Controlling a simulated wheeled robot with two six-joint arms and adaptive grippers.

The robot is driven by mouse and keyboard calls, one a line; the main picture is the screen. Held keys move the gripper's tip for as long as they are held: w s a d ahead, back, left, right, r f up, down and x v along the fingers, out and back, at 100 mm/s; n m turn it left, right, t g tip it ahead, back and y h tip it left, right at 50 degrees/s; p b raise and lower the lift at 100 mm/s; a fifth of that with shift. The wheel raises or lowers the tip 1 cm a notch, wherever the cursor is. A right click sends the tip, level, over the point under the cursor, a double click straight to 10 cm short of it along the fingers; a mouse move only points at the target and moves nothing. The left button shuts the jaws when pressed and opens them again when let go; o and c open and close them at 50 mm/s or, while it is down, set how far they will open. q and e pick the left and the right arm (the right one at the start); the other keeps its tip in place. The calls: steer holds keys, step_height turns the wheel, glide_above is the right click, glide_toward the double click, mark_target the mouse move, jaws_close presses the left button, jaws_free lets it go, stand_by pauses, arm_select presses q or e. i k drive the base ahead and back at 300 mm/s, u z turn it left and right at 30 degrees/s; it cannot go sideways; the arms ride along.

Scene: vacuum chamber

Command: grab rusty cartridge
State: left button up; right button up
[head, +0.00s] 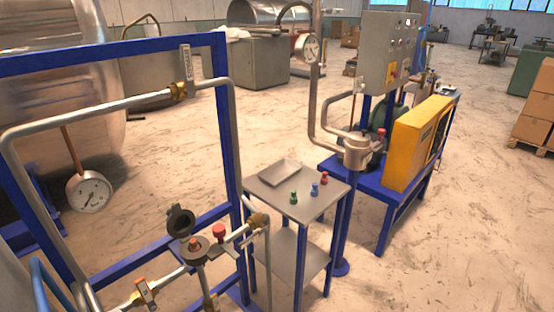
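A small rust-orange piece (195,243) shows at the top of a round grey housing (193,256) on the pipework at the lower left; it may be the rusty cartridge, but it is too small to be sure. A dark round lid (180,221) stands open just behind the housing. A red knob (219,232) sits on the pipe to its right. Neither of my grippers is in view.
A blue frame (228,140) with pipes surrounds the housing. A grey two-shelf stand (318,212) holds a shallow tray (280,172) and small green (293,197), blue (315,188) and red (324,177) pieces. A yellow unit (415,145) stands on a blue bench.

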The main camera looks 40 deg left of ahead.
mark_target(194, 247)
steer(key=i, duration=1)
steer(key=u, duration=1.65)
